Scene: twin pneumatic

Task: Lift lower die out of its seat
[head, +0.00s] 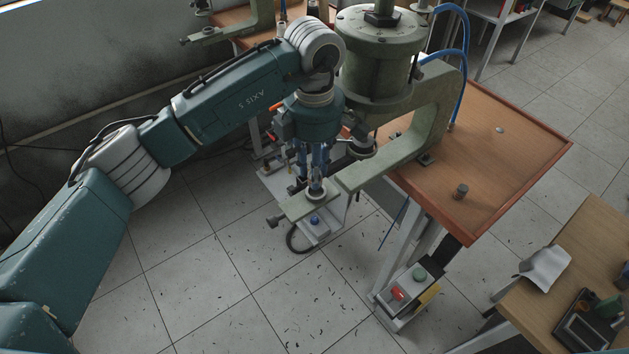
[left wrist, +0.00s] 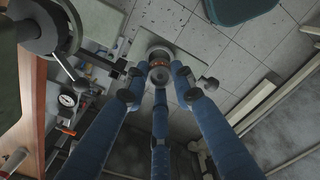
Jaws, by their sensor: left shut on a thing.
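My left gripper (head: 317,172) comes down from above with its blue fingers at the front end of the green press arm. Its fingers are shut on the lower die (head: 316,187), a small round metal piece. In the left wrist view the die (left wrist: 160,74) shows between the fingertips, round and metallic with a brownish ring. The fingers partly cover it, and I cannot tell whether it still touches its seat on the green plate (head: 297,209). My right gripper is not in view.
The green press cylinder (head: 378,62) and its curved frame (head: 435,115) stand close to the right of my left gripper. A button box (head: 407,290) is below. A dial gauge (left wrist: 68,100) shows in the wrist view.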

